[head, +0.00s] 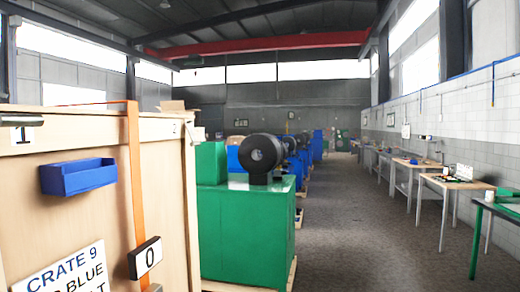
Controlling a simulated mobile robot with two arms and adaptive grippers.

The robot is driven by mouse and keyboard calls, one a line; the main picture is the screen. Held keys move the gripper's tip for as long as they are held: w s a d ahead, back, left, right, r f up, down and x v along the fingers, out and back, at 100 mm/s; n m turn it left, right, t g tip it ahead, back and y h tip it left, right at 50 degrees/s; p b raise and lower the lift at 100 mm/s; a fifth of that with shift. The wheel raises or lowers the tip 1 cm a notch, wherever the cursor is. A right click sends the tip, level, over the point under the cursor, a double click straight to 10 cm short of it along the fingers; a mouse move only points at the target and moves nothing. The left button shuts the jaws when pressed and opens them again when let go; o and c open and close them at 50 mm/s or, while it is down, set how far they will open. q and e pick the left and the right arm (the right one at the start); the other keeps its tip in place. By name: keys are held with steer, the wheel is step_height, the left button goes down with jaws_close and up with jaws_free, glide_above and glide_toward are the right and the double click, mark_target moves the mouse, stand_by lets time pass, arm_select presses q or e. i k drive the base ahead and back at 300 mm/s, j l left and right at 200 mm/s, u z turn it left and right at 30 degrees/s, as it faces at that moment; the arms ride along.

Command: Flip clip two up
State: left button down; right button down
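A large pale wooden crate (95,140) stands at the left, close to me. A plate marked "1" (24,134) is near its top left, with a small metal fitting (22,120) just above it. A small "2" mark (176,128) is near the crate's top right edge. Any clip beside it is too small to make out clearly. Neither of my grippers is in view.
A blue bin (78,177) juts from the crate's front. A sign reading "CRATE 9" (65,275) is below it. Green machines (240,220) stand behind the crate. Workbenches (455,183) line the right wall. The grey floor (350,220) between is clear.

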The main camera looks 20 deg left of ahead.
mark_target(194, 143)
steer(key=i+l+u, duration=0.15)
steer(key=i, duration=0.35)
steer(key=i+l+u, duration=0.2)
steer(key=i, duration=0.25)
steer(key=i+l+u, duration=0.15)
steer(key=i, duration=0.35)
steer(key=i+l+u, duration=0.15)
steer(key=i, duration=0.3)
steer(key=i+l+u, duration=0.25)
steer(key=i+u, duration=0.2)
steer(key=i+l+u, duration=0.7)
steer(key=l+u, duration=0.2)
steer(key=j, duration=0.1)
